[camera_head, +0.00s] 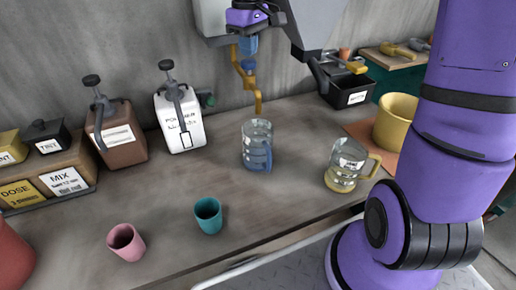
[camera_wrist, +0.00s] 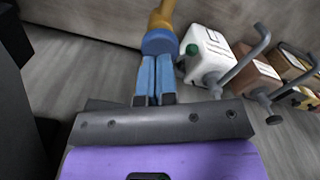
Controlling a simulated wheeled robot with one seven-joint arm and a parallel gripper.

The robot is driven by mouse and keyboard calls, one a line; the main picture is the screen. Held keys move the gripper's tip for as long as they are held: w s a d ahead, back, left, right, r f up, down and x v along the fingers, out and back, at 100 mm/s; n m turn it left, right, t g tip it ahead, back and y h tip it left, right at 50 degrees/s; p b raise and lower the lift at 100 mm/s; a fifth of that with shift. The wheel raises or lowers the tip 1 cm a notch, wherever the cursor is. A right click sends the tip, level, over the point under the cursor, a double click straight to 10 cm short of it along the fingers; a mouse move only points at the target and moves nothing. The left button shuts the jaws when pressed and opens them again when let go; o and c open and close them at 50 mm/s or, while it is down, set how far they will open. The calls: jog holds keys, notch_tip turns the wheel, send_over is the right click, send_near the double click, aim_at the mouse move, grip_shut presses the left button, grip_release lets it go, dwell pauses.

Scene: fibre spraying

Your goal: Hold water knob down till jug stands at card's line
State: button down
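My gripper (camera_head: 249,46) has two blue fingers lying close side by side, with only a thin gap between them. In the wrist view its fingertips (camera_wrist: 158,60) meet the blue knob (camera_wrist: 160,42) on top of the yellow tap (camera_wrist: 162,17); I cannot tell how far down the knob is. The tap (camera_head: 249,78) hangs above a clear jug (camera_head: 257,146) with a blue handle, which stands upright on the counter. The water level in it is too small to tell. A white MIX card (camera_head: 64,181) and a yellow DOSE card (camera_head: 20,194) stand at the left; their fine print is unreadable.
A second jug (camera_head: 345,168) with a yellow handle stands at the right by a yellow pot (camera_head: 396,122). A white pump canister (camera_head: 180,122) and brown one (camera_head: 120,133) stand at the back. Pink (camera_head: 126,242) and teal (camera_head: 208,216) cups stand in front.

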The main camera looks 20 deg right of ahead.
aim_at(249, 61)
jog(key=shift+f, duration=1.5)
jog(key=shift+r, duration=0.15)
dwell(6.3)
